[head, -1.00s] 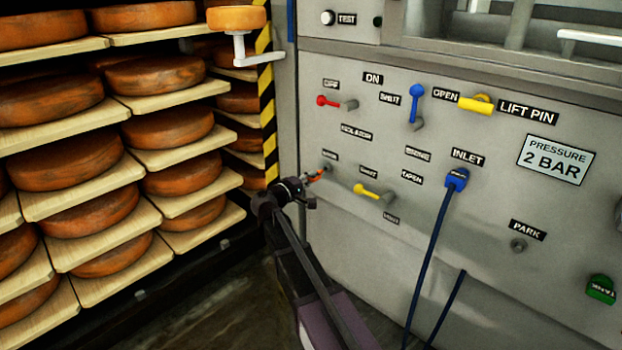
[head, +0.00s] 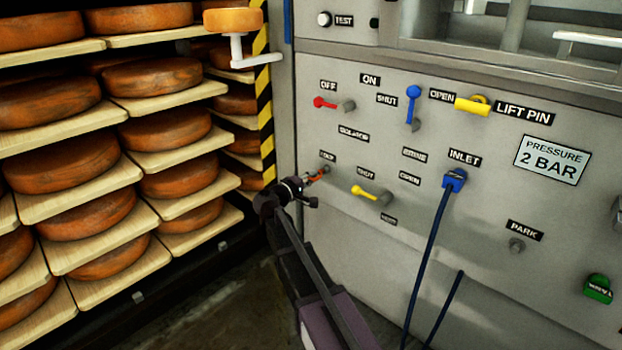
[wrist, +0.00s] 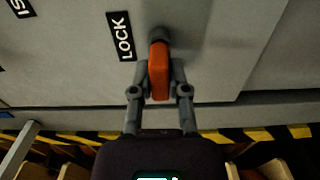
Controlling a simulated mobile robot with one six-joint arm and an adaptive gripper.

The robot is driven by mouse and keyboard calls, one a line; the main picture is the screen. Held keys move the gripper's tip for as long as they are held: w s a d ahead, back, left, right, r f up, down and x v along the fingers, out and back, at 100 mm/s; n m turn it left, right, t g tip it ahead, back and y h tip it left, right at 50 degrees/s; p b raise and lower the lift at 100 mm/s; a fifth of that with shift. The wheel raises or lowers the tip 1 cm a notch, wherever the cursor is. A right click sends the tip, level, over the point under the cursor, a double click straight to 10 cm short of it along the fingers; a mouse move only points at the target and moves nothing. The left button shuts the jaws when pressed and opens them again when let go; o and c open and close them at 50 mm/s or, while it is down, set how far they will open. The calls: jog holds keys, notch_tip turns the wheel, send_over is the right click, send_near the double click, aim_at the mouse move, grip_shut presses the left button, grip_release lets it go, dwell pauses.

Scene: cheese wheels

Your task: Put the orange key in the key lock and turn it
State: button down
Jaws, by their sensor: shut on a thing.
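The orange key (wrist: 159,72) is held between the two fingers of my gripper (wrist: 160,93), which is shut on it. In the wrist view the key's far end meets the round grey key lock (wrist: 159,35) beside the LOCK label (wrist: 121,36). How deep it sits in the lock is hidden. In the head view my gripper (head: 305,183) is at the panel's lower left, with the orange key (head: 316,176) small at the lock (head: 327,169).
The grey panel (head: 475,225) carries a red lever (head: 324,102), a blue lever (head: 412,95), two yellow handles (head: 366,192) (head: 472,107) and a blue inlet plug with hose (head: 454,180). Cheese shelves (head: 95,215) stand close on the left.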

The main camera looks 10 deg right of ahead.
jog(key=shift+w+d, duration=0.45)
jog(key=shift+d, duration=0.1)
jog(key=c, duration=0.5)
grip_release()
jog(key=shift+c, duration=0.2)
jog(key=v, duration=1.2)
dwell(0.5)
